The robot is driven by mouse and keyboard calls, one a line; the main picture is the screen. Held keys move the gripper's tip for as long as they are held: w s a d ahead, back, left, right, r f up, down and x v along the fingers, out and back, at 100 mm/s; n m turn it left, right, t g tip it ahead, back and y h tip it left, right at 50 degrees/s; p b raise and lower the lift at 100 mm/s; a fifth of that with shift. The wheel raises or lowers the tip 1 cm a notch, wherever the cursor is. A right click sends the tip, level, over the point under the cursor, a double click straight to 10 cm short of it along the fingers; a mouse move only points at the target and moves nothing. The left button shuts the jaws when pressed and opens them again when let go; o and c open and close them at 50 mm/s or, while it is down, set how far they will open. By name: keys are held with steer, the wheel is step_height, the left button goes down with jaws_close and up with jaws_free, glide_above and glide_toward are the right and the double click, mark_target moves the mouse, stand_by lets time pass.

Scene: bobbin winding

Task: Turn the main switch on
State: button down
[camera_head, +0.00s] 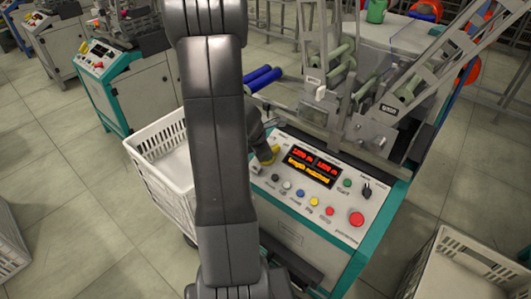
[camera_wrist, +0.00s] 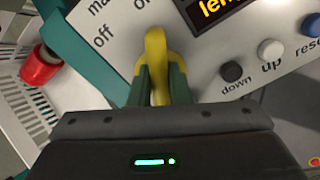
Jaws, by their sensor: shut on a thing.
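The main switch is a yellow handle (camera_wrist: 155,48) on the white control panel; it also shows small in the head view (camera_head: 274,150). My gripper (camera_wrist: 159,78) is shut on it, with green fingers on either side of the handle. In the wrist view the handle stands nearly upright. Its upper end is just below a cut-off label beginning with "o", and the label "off" is to its left. In the head view my gripper (camera_head: 265,158) is at the panel's left edge, partly hidden by my arm.
A lit display (camera_head: 312,167) and several coloured buttons, including a red one (camera_head: 356,218), are right of the switch. A white crate (camera_head: 150,148) stands left of the machine, with a red spool (camera_wrist: 40,68) near it. Another crate (camera_head: 425,270) is at lower right.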

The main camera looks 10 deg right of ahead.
steer(key=c, duration=1.4)
jaws_free()
steer(key=shift+o, duration=0.2)
steer(key=p+v, duration=0.5)
steer(key=v, duration=0.9)
steer(key=shift+p, duration=0.4)
steer(key=shift+f, duration=0.25)
steer(key=b+x, duration=0.6)
steer(key=x, duration=0.7)
steer(key=shift+w+d+f, duration=0.15)
steer(key=shift+f, duration=0.15)
steer(key=shift+r, duration=0.1)
